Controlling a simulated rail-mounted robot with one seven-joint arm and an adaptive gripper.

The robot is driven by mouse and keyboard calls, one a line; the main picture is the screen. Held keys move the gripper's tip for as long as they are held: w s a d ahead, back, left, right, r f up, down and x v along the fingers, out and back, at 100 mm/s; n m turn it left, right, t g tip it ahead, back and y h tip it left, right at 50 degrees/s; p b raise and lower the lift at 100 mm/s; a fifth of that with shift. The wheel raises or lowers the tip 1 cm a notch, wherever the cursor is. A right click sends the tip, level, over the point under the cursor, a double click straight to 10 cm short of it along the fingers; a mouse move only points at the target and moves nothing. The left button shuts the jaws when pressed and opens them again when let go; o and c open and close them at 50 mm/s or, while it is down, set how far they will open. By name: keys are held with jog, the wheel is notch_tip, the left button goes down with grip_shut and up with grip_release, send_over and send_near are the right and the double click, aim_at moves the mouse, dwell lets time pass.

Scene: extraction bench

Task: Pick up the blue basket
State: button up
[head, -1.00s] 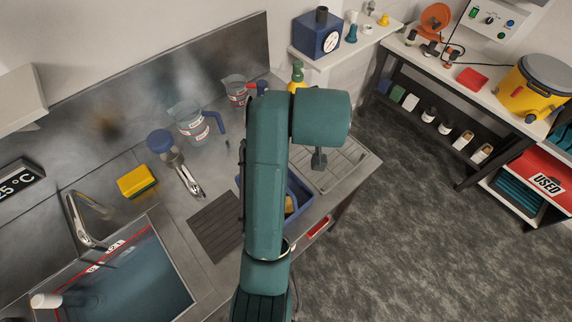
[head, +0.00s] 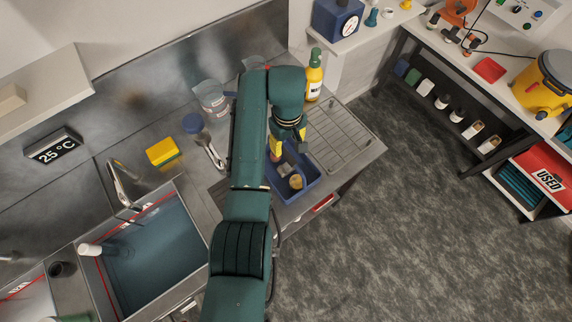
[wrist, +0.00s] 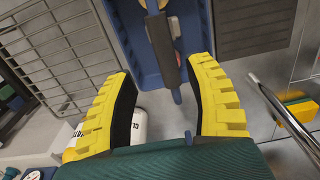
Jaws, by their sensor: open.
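The blue basket (head: 311,172) stands on the metal bench in the head view, beside the ridged draining area. A beige item and other contents lie in it. My gripper (head: 276,150), with yellow fingers, is over the basket's rear left part and hides some of it. In the wrist view the basket (wrist: 128,36) fills the top middle, with a grey-brown rod-like item in it. My gripper (wrist: 158,72) is open there, its fingers spread either side of the basket's near end. Nothing is held. I cannot tell whether the fingers touch the rim.
A yellow bottle (head: 314,78) stands behind the basket. Beakers (head: 212,100), a blue-capped container (head: 193,123) and a yellow sponge (head: 162,152) stand to the left. The sink (head: 150,255) is front left.

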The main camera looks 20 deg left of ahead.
aim_at(286, 153)
jog(key=f, duration=0.3)
jog(key=s+f, duration=0.1)
jog(key=f, duration=0.1)
jog(key=shift+f, duration=0.25)
jog(key=shift+w+a, duration=0.1)
grip_shut()
